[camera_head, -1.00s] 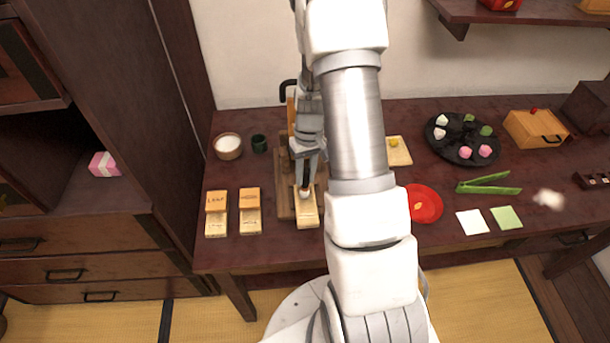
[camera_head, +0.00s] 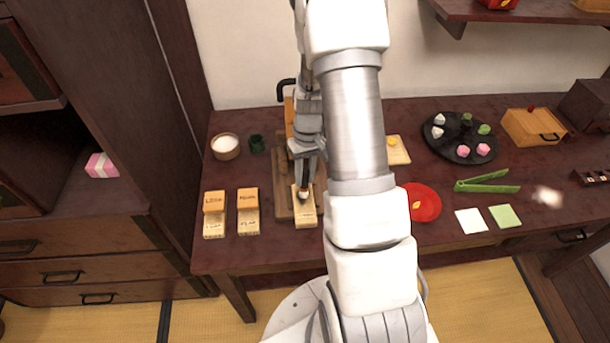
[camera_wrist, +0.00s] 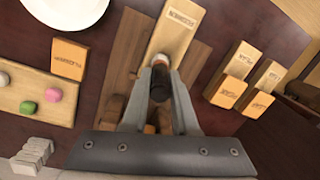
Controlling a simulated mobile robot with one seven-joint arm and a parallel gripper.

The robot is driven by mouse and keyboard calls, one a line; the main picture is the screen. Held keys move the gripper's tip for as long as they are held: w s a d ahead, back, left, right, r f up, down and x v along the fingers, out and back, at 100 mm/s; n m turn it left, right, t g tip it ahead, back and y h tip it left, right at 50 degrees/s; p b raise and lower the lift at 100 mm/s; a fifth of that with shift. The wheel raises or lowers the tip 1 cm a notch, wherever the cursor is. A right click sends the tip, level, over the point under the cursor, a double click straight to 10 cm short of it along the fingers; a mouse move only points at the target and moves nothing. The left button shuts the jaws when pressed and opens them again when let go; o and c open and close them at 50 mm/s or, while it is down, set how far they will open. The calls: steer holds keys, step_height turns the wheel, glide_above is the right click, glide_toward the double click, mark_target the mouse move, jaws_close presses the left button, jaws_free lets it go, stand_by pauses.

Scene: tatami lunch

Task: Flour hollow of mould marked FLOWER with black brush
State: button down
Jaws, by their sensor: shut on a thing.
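My gripper (camera_wrist: 158,110) is shut on the black brush (camera_wrist: 160,84), which points down with its pale tip at the pale wooden mould (camera_wrist: 172,35). In the head view the brush tip (camera_head: 303,194) is over the upper part of that mould (camera_head: 306,220), which lies on a brown board (camera_head: 284,205). The tip looks at or just above the mould face; contact cannot be told.
Two other moulds with orange upper pieces (camera_head: 214,202) (camera_head: 248,198) stand left of the board. A bowl of white powder (camera_head: 226,146) and a dark green cup (camera_head: 257,143) are behind. A red plate (camera_head: 425,203) and green tongs (camera_head: 486,182) lie right.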

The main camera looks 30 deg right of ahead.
steer(key=shift+w+a, duration=0.15)
steer(key=shift+a, duration=0.15)
steer(key=shift+w+d, duration=0.1)
steer(key=shift+d, duration=0.2)
steer(key=shift+s+a, duration=0.15)
steer(key=shift+s, duration=0.2)
steer(key=shift+w+b, duration=0.15)
steer(key=shift+b, duration=0.15)
stand_by(0.4)
steer(key=shift+r+p, duration=0.3)
steer(key=shift+r, duration=0.05)
steer(key=shift+r+p, duration=2.45)
steer(key=shift+r, duration=1.2)
